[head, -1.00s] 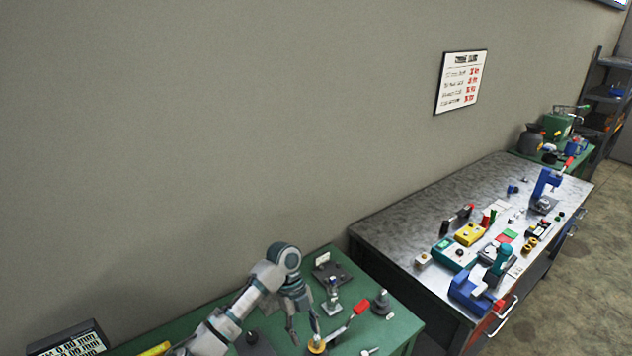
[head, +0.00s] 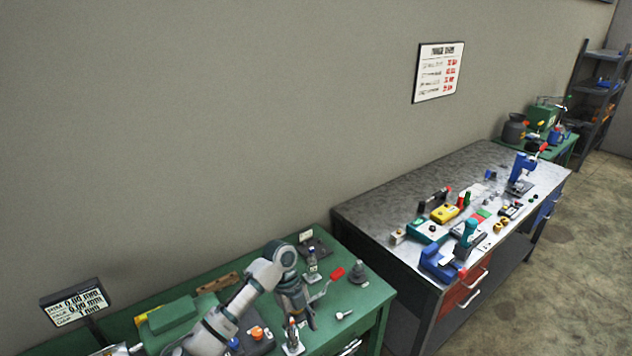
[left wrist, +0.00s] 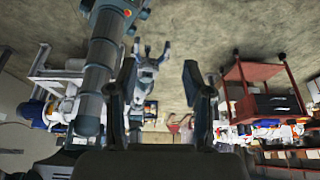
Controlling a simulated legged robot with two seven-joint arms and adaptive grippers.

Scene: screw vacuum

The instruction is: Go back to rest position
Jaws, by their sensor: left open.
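My left gripper (head: 303,313) is above the green table (head: 372,297) at the bottom of the head view, beside a few small tools. Its two dark fingers (left wrist: 160,90) stand apart in the left wrist view, with nothing between them. Behind them the wrist view shows floor, a red cart (left wrist: 262,90) and parts of my own body. My right gripper cannot be made out in the head view.
A grey metal bench (head: 385,205) with several tools stands to the right of the green table. A small display (head: 75,303) is at the lower left. The wall behind is bare except for a poster (head: 438,72).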

